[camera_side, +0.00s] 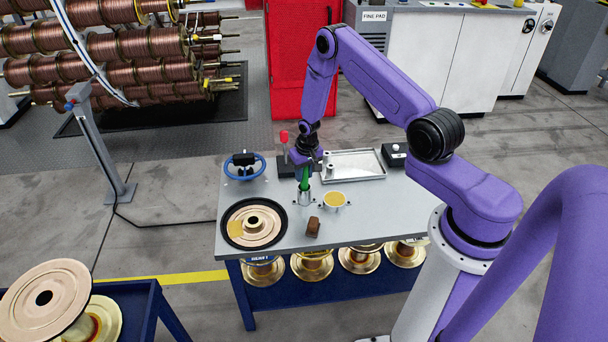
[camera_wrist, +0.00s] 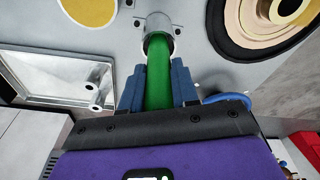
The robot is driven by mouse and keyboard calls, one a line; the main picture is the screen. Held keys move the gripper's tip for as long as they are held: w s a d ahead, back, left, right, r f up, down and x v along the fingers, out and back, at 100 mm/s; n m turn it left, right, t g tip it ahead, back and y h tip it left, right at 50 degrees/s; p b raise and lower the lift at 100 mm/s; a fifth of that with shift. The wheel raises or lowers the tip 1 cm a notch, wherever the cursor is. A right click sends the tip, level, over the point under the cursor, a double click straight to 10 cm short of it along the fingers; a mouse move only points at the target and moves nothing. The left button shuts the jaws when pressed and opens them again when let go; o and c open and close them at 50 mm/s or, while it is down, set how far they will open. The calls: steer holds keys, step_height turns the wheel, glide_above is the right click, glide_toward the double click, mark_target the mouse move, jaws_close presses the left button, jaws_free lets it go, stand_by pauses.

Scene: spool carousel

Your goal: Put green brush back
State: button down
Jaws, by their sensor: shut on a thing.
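The green brush (camera_side: 304,180) is upright between the fingers of my gripper (camera_side: 305,172). In the wrist view the green handle (camera_wrist: 159,72) runs between the blue fingers of my gripper (camera_wrist: 159,82), which are shut on it. The brush's far end meets a grey metal cup holder (camera_wrist: 159,42) fixed to the table. The holder also shows in the side view (camera_side: 304,198), right under the brush. The lower end of the brush is hidden at the holder's mouth, so I cannot tell how deep it sits.
A metal tray (camera_side: 354,165), a blue-handled tool (camera_side: 244,166) and a black box (camera_side: 394,155) are farther back.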

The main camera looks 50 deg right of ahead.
steer(key=shift+f, duration=0.4)
steer(key=shift+f, duration=0.15)
steer(key=c, duration=0.8)
jaws_free()
steer(key=shift+c, duration=0.2)
